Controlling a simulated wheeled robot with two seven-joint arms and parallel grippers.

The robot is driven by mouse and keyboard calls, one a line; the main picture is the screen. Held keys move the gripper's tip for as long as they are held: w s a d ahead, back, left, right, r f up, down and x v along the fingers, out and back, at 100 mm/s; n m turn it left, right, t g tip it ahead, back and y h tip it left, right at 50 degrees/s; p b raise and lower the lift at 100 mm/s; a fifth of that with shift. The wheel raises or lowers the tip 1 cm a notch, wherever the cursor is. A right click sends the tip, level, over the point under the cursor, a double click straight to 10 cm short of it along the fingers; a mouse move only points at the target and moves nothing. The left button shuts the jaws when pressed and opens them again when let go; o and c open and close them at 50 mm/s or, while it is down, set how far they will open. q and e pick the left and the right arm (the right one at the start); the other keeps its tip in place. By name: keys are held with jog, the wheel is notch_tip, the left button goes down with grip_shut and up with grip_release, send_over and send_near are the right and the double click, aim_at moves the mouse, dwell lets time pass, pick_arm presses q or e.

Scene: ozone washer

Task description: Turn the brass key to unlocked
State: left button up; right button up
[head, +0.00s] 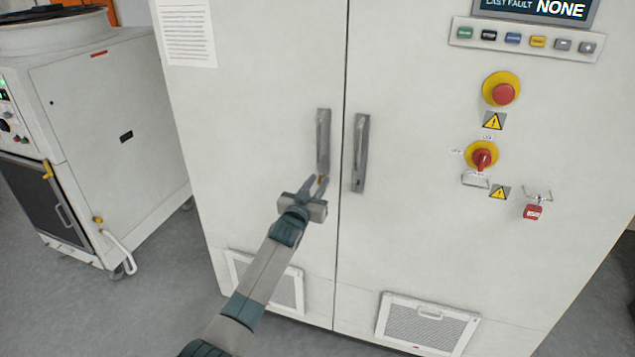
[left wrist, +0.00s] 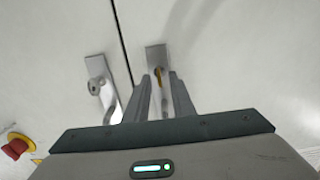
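The brass key (head: 321,178) is a small yellow piece at the lower end of the left door handle (head: 323,140). It also shows in the left wrist view (left wrist: 158,80), at the lower end of the handle plate (left wrist: 156,58). My left gripper (head: 316,181) is at the key, its fingers pointing at the cabinet door. In the left wrist view its fingers (left wrist: 160,77) stand apart, one on each side of the key, with a visible gap. I cannot tell whether either finger touches it. The key's exact angle is too small to read. My right gripper is not in view.
The right door handle (head: 360,153) is close beside the left one, across the door seam. A red emergency button (head: 503,94), a red rotary switch (head: 482,159) and a red padlock (head: 532,212) are on the right door. A wheeled machine (head: 110,125) stands at left.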

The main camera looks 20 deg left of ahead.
pick_arm(q)
jog(key=shift+w, duration=0.1)
grip_shut()
jog(key=shift+m, duration=0.5)
jog(key=m, duration=0.2)
jog(key=shift+m+b, duration=0.4)
jog(key=m, duration=0.4)
jog(key=shift+d+m+b, duration=0.15)
jog(key=shift+m+b, duration=0.15)
jog(key=shift+b, duration=0.05)
jog(key=m, duration=0.4)
jog(key=shift+f+m, duration=0.15)
jog(key=shift+m, duration=0.15)
jog(key=m, duration=0.5)
jog(key=shift+d+f, duration=0.1)
